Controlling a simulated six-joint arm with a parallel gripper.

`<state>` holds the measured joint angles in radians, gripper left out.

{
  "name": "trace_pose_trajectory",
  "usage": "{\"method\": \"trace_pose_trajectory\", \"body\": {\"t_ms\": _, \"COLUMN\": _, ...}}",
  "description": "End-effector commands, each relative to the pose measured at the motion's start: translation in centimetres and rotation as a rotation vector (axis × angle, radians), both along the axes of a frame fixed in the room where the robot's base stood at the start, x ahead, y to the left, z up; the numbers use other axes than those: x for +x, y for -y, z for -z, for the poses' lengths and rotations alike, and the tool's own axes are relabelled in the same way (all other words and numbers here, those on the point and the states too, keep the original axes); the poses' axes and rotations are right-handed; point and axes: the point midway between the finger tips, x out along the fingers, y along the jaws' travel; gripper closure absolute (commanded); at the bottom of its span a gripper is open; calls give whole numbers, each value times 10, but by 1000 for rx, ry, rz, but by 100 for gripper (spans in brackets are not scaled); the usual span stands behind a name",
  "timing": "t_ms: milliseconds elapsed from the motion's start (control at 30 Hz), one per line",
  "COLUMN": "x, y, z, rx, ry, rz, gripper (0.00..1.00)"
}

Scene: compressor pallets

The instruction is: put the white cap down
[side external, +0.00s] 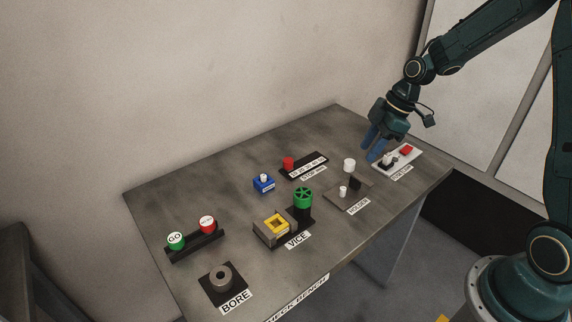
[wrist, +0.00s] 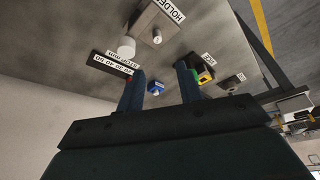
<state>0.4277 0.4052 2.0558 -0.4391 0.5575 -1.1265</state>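A white cylinder, which looks like the white cap (side external: 349,165), stands on the bench just behind the HOLDER plate. In the wrist view the cap (wrist: 127,47) lies beyond the left fingertip, beside the plate. My gripper (side external: 371,152) has blue fingers and is above the bench, to the right of the cap and apart from it. In the wrist view my gripper (wrist: 160,70) has its fingers apart with nothing held between them. The HOLDER plate (side external: 361,200) carries a small white peg (side external: 343,191) and a dark upright block.
A pale plate (side external: 411,156) with a red block lies close below my gripper. The stop scale (side external: 310,163), a blue block (side external: 264,184), the vice (side external: 270,236), the GO button (side external: 176,241) and the bore block (side external: 221,280) stand leftward. Bare bench lies at the back left.

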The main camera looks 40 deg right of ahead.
Motion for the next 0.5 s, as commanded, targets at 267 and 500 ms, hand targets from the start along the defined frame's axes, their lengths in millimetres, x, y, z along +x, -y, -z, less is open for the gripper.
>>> {"method": "trace_pose_trajectory", "body": {"t_ms": 267, "x": -23, "y": -21, "z": -48, "rx": -45, "ry": -9, "rz": 118, "gripper": 64}}
{"method": "trace_pose_trajectory", "body": {"t_ms": 500, "x": -57, "y": -41, "z": -91, "rx": -76, "ry": -4, "rz": 273, "gripper": 64}}
